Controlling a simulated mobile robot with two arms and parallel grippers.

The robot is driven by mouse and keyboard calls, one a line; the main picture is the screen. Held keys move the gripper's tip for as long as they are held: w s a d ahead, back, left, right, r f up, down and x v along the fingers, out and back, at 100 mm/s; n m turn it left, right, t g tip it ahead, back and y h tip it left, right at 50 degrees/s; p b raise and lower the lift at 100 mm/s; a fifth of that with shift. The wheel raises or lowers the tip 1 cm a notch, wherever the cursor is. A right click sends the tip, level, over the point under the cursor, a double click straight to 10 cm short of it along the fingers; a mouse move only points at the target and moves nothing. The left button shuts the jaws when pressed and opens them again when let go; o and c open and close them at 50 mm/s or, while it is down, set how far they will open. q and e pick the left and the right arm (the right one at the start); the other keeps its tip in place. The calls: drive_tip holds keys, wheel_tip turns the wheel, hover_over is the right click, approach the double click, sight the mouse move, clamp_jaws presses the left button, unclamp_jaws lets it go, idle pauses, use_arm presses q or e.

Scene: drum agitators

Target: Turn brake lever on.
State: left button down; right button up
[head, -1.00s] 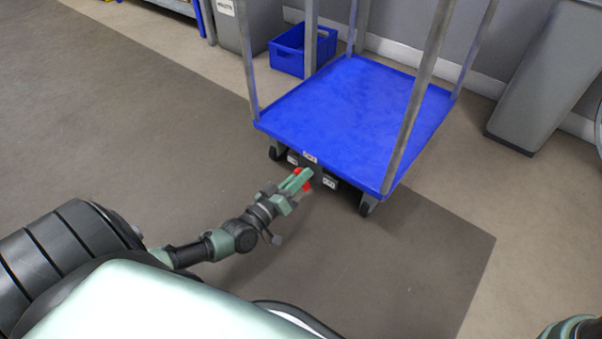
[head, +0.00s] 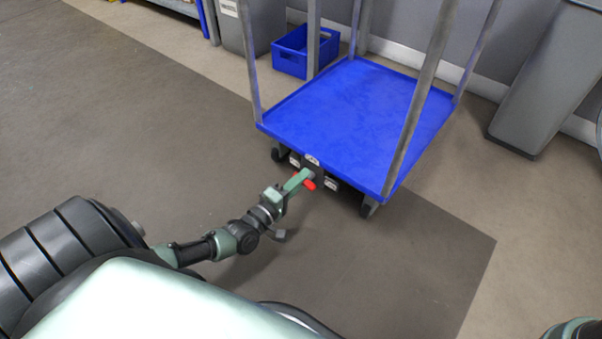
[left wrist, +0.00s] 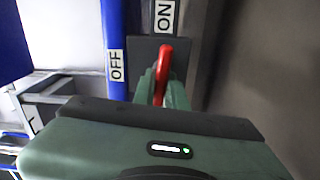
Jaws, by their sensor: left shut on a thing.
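The red brake lever (head: 310,184) is on the near underside edge of the blue cart (head: 350,105). My left gripper (head: 303,177) reaches it from the front. In the left wrist view the red lever (left wrist: 164,68) stands between the green fingers of my left gripper (left wrist: 163,88), which are shut on it. A white ON label (left wrist: 164,16) is above the lever and an OFF label (left wrist: 116,65) is to its left. The lever's pivot is hidden by the fingers. My right gripper is not in view.
Upright grey posts (head: 416,100) rise from the cart's corners. Black castors (head: 369,207) are under it. A blue crate (head: 305,50) and grey bins (head: 545,80) stand by the wall. The floor left of the cart is clear.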

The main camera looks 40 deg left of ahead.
use_arm(q)
drive_tip(key=shift+f+n, duration=0.15)
drive_tip(key=shift+n, duration=0.45)
drive_tip(key=c, duration=1.4)
unclamp_jaws()
drive_tip(key=shift+c, duration=0.2)
drive_tip(key=s+p, duration=0.4)
drive_tip(key=s, duration=0.3)
drive_tip(key=shift+s+a, duration=0.3)
drive_tip(key=shift+s, duration=0.1)
drive_tip(key=shift+d, duration=0.1)
